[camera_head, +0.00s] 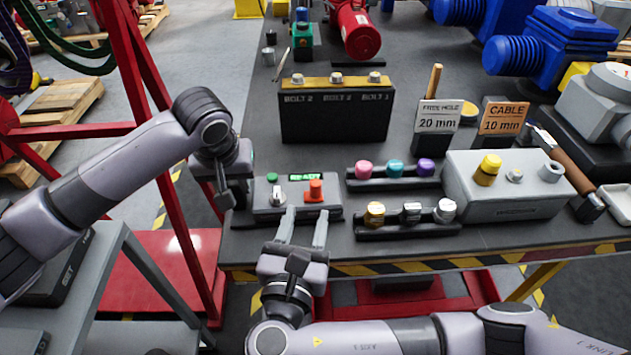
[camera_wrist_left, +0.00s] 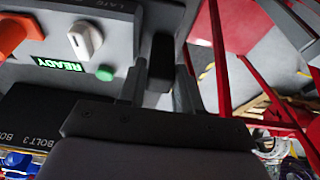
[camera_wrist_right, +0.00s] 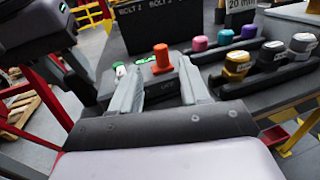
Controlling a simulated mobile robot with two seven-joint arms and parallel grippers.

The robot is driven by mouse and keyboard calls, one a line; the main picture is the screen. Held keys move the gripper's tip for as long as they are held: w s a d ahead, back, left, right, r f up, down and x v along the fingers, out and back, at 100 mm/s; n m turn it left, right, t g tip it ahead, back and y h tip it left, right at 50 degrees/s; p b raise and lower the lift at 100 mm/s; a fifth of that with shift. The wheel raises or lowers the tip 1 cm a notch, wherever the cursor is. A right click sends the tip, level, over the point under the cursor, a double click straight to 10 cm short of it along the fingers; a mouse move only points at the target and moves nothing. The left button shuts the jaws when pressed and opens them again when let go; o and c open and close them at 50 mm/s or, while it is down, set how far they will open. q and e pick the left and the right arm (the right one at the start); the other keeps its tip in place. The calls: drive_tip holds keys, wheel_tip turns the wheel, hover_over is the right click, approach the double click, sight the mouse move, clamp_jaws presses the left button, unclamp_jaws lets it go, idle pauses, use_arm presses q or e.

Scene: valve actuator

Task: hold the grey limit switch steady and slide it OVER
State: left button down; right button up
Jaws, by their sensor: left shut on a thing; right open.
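The grey limit switch (camera_head: 259,197) is a box at the bench's front left edge. It has a lit READY display (camera_head: 305,177), a green button (camera_head: 272,177), a white knob (camera_head: 277,196) and an orange knob (camera_head: 315,191). My left gripper (camera_head: 226,196) is at the box's left end, shut on a dark block there; this shows in the left wrist view (camera_wrist_left: 159,75). My right gripper (camera_head: 306,212) is open and empty at the front of the box. In the right wrist view, the orange knob (camera_wrist_right: 161,58) appears between and beyond its fingertips.
Racks with coloured knobs (camera_head: 390,184) stand close to the right of the switch. A BOLT box (camera_head: 335,120) stands behind it. A grey box with a yellow knob (camera_head: 505,205) is further right. A red frame (camera_head: 195,240) rises left of the bench.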

sight(315, 188)
drive_tip(key=x, duration=0.9)
drive_tip(key=shift+d, duration=0.1)
clamp_jaws()
